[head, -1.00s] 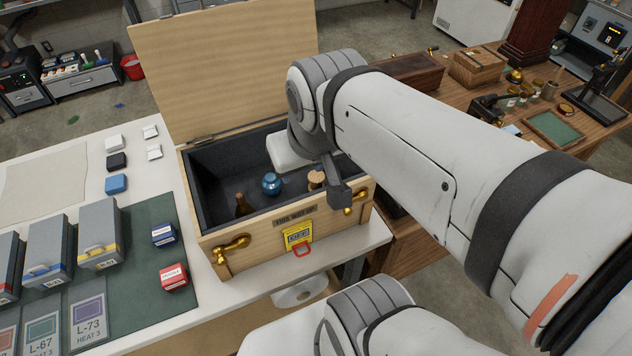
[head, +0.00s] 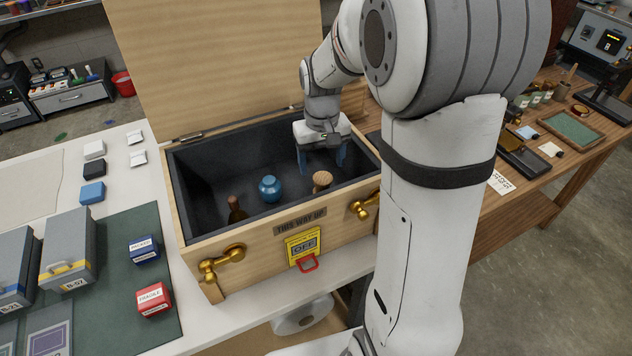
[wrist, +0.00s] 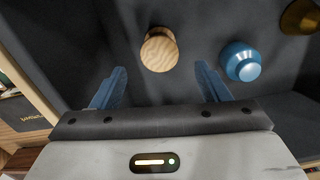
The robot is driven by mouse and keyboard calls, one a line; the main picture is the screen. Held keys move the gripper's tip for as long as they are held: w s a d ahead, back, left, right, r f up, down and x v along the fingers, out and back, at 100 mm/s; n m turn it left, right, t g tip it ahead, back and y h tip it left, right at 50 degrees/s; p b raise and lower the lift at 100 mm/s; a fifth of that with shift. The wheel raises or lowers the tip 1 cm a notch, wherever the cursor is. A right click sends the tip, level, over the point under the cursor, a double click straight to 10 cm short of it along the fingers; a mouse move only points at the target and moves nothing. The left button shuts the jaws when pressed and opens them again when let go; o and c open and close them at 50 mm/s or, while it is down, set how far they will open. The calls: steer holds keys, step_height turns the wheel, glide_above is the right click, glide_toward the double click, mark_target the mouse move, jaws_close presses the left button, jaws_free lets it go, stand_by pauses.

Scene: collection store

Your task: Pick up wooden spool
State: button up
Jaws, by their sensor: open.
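The wooden spool (head: 322,180) stands inside the open wooden crate (head: 270,228), near its front wall toward the right. In the wrist view the spool (wrist: 159,50) shows its round pale wood top, ahead of and between the two blue fingers. My gripper (head: 324,166) is open and empty, pointing down into the crate behind the spool. The gripper also shows in the wrist view (wrist: 162,85), its fingers apart and not around the spool. The spool's lower part is partly hidden by the crate's front wall in the head view.
A brown bottle-like object (head: 236,210) is farther left. The crate's dark walls surround them, and its raised lid (head: 215,60) stands behind.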

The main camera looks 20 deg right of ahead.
mark_target(323, 178)
steer(key=f, duration=0.2)
steer(key=f+p, duration=0.1)
steer(key=f, duration=0.2)
steer(key=s+f, duration=0.1)
steer(key=f, duration=0.1)
steer(key=shift+f, duration=0.2)
steer(key=c, duration=1.1)
